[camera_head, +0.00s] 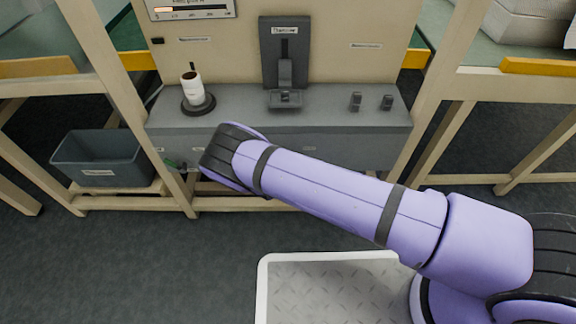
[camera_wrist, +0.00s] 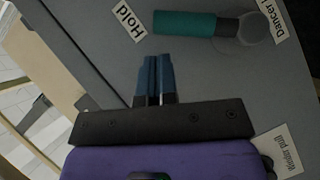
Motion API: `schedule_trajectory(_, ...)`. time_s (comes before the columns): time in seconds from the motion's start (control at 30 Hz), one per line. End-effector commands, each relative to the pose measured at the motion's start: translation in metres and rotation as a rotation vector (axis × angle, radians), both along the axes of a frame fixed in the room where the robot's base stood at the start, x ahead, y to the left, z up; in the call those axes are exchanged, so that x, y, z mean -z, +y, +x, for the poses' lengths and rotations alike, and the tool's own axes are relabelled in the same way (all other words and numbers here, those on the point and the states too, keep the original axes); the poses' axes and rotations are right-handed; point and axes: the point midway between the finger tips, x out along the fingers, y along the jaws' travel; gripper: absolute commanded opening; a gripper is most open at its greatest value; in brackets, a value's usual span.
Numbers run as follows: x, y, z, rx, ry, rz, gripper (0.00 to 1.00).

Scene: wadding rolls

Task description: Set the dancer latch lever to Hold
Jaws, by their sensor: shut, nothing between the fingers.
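The dancer latch lever has a teal grip (camera_wrist: 184,23) and a grey pivot end beside a partly cut-off label (camera_wrist: 284,15) that begins "Dancer". In the wrist view the grip points left from the pivot, with its free end close to the white "Hold" label (camera_wrist: 128,22). My gripper (camera_wrist: 154,62) has its two blue fingers shut together and empty. The fingertips are just below the grip in the picture; whether they touch it I cannot tell. In the head view my arm hides the gripper, and a small green bit (camera_head: 171,163) shows beside its end.
A grey bench (camera_head: 300,130) carries a dark stand (camera_head: 284,50) with a slider, a white roll on a round base (camera_head: 194,92) and two small dark blocks. A grey bin (camera_head: 103,158) stands lower left. A "Winder pull" label (camera_wrist: 281,164) is at lower right.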

Motion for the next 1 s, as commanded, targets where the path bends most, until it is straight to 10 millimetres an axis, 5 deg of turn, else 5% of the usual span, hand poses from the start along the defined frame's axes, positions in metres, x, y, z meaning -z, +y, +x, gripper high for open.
schedule_trajectory(0.1,-0.014,0.022,0.000,-0.001,0.000,0.005,0.00)
schedule_trajectory(0.6,-0.044,0.057,-0.073,-0.001,0.000,0.003,0.00)
schedule_trajectory(1.0,-0.047,0.061,-0.079,-0.001,-0.002,0.003,0.00)
